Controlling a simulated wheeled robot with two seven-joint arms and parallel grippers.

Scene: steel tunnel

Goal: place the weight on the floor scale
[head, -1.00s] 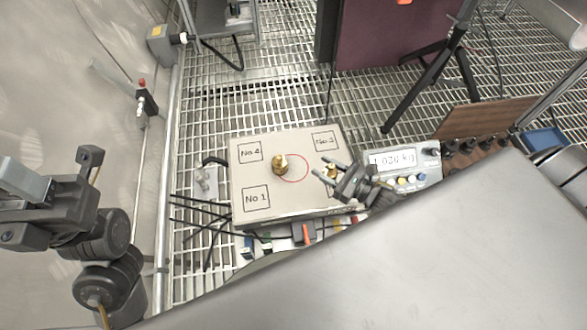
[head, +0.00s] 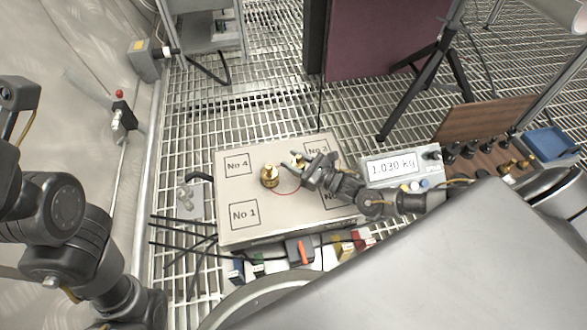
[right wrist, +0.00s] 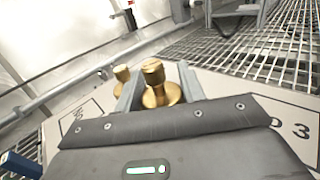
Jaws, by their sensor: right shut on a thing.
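The floor scale (head: 255,225) is a pale plate with numbered squares at its corners and a red circle in its middle. One brass weight (head: 269,178) stands upright by the circle's left edge; it also shows in the right wrist view (right wrist: 122,74). My right gripper (head: 296,166) is over the scale's far right part, shut on a second brass weight (right wrist: 156,86), upright between its fingers. I cannot tell whether the held weight touches the plate. The display (head: 391,167) reads 1.030 kg. My left arm is at the left edge; its gripper is out of view.
A wooden rack (head: 490,158) with several dark and brass weights and a blue tray (head: 552,143) are at the right. A dark red panel (head: 385,40) stands behind. Cables lie left of the scale on the grating floor (head: 270,110).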

